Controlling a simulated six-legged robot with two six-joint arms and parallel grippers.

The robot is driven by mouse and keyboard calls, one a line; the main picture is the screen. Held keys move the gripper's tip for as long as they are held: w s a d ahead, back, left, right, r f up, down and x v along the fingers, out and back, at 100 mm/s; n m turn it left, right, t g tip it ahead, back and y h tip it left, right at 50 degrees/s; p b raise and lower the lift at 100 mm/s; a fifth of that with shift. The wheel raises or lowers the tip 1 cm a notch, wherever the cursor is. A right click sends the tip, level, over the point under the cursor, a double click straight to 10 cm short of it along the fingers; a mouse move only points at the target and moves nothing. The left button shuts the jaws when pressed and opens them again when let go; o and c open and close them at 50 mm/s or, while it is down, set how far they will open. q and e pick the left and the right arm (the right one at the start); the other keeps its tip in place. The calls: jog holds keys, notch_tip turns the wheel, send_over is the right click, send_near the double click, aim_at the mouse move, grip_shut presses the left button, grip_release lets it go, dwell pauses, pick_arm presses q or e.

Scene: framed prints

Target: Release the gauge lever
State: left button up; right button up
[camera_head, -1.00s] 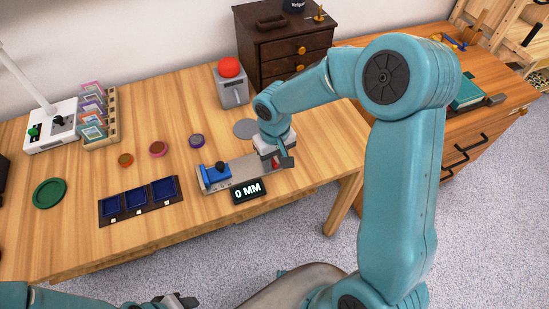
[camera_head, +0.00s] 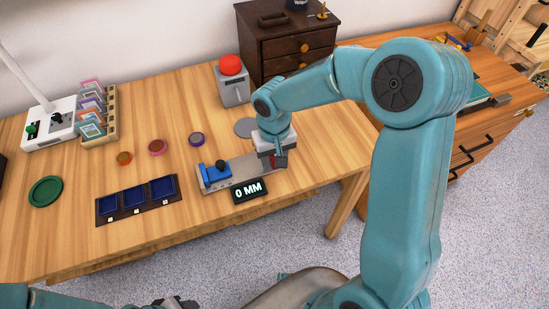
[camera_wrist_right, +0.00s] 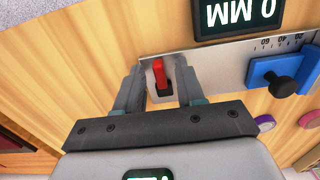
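The gauge (camera_head: 243,171) is a grey metal rail on the table, with a blue slider (camera_head: 213,176) and a black knob at its left end. Its red lever (camera_wrist_right: 160,76) stands at the other end, partly hidden by my right gripper in the head view. My right gripper (camera_wrist_right: 159,88) is open, its fingers on either side of the red lever with visible gaps. A black display (camera_head: 249,190) in front of the gauge reads 0 MM. My left gripper (camera_head: 176,303) is at the bottom edge, mostly cut off, away from the gauge.
A grey box with a red button (camera_head: 230,65) and a dark drawer cabinet (camera_head: 285,45) stand behind the gauge. Several coloured discs (camera_head: 157,148), a blue-compartment tray (camera_head: 103,219) and a green dish (camera_head: 46,191) lie left. A grey disc (camera_head: 245,128) lies behind the gauge.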

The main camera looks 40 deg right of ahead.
pick_arm(q)
notch_tip(320, 180, up, 2)
jog(key=shift+p, duration=1)
pick_arm(e)
notch_tip(320, 180, up, 16)
jog(key=shift+r, duration=0.15)
